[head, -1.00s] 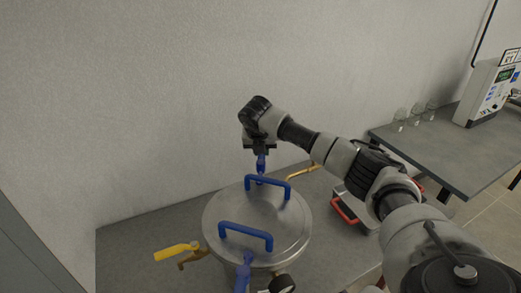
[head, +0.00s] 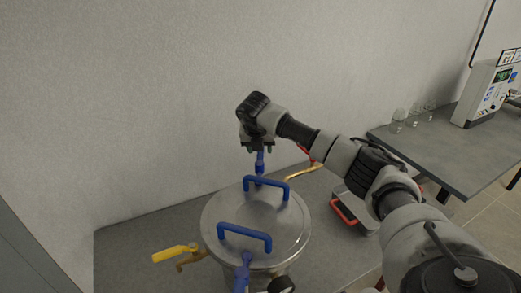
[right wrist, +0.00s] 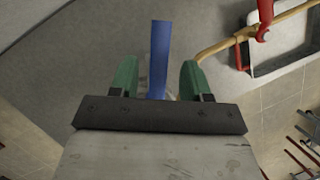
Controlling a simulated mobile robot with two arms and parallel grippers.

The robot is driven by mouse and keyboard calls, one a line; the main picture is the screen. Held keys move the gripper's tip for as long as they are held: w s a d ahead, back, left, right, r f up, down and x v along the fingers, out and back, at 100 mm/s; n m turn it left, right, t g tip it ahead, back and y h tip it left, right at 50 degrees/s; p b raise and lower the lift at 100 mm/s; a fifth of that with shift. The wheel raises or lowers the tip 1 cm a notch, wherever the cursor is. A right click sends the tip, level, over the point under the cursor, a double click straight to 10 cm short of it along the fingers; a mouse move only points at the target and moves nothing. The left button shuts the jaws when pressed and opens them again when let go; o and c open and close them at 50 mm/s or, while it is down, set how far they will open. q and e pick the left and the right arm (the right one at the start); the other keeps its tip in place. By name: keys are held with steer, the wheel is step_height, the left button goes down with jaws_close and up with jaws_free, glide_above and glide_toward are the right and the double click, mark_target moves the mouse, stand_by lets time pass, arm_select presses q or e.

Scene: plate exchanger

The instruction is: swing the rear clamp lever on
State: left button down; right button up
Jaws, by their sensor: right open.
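The round steel lid (head: 290,221) sits on a vessel and carries two blue handles. The rear clamp lever (head: 260,162) is a blue bar standing up at the lid's far edge. My right gripper (head: 257,150) is open above the lever's upper end. In the right wrist view, the blue lever (right wrist: 160,50) shows between the two green fingers (right wrist: 157,75), with a gap on each side. Its lower part is hidden behind the gripper body. A front blue clamp lever (head: 242,275) stands at the lid's near edge. My left gripper is not in view.
A yellow-handled valve (head: 175,253) sticks out left of the vessel. A brass pipe (head: 304,171) runs right behind it, near a red-handled tray (head: 344,211). A gauge (head: 282,285) sits at the front. The wall is close behind; the grey bench (head: 130,240) is clear at left.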

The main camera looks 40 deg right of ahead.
steer(key=b+v, duration=0.1)
steer(key=v, duration=0.8)
steer(key=shift+r+b, duration=0.15)
steer(key=shift+b, duration=0.2)
steer(key=shift+r, duration=0.1)
